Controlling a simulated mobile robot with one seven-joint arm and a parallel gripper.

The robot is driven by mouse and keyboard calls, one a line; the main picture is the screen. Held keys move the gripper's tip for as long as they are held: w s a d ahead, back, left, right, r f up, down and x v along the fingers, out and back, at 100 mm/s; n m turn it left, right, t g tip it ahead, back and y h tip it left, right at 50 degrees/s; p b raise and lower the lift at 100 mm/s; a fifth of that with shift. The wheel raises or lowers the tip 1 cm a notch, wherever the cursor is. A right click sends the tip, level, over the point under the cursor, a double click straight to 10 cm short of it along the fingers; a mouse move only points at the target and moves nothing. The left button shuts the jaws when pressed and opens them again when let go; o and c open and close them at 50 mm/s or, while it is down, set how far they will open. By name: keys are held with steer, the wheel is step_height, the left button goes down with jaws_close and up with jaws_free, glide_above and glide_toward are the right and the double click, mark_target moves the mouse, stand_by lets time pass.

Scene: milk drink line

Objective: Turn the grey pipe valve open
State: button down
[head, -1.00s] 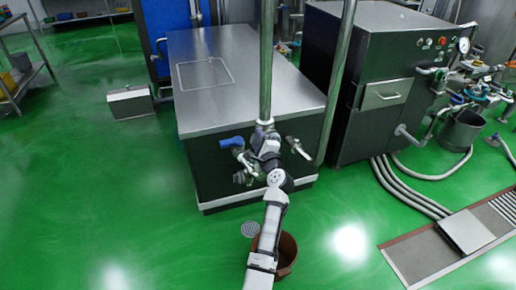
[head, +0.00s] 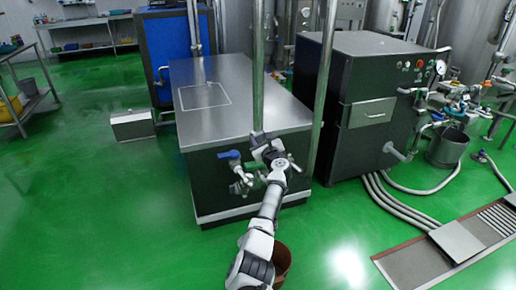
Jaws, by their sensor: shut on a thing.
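My gripper (head: 263,143) is at the front of the dark metal-topped tank, where the vertical pipe (head: 259,75) comes down. It is shut on the grey pipe valve there. The wrist and gripper hide most of the valve, so its handle angle cannot be read. A blue-handled valve (head: 230,155) shows just to the left, apart from the gripper. A grey metal fitting (head: 294,165) sticks out just to the right of my wrist.
The tank (head: 235,118) has a flat steel top. A second vertical pipe (head: 325,85) stands to the right, near a dark machine (head: 350,125). A brown bucket (head: 282,264) is on the floor beside my arm.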

steer(key=shift+w+d+r+m+p, duration=0.1)
steer(key=shift+d+r+m+p, duration=0.25)
steer(key=shift+m, duration=0.55)
steer(key=shift+w+d+f+m+p, duration=0.1)
steer(key=shift+d+m+p, duration=0.25)
steer(key=shift+m, duration=0.3)
steer(key=shift+w+d+f+m+p, duration=0.1)
steer(key=shift+d+m+p, duration=0.2)
steer(key=shift+m, duration=0.35)
steer(key=c, duration=1)
jaws_free()
steer(key=shift+d, duration=0.1)
steer(key=shift+o, duration=0.2)
steer(key=v, duration=1.3)
steer(key=shift+s+p, duration=0.35)
steer(key=shift+p, duration=0.1)
steer(key=shift+d+r, duration=0.1)
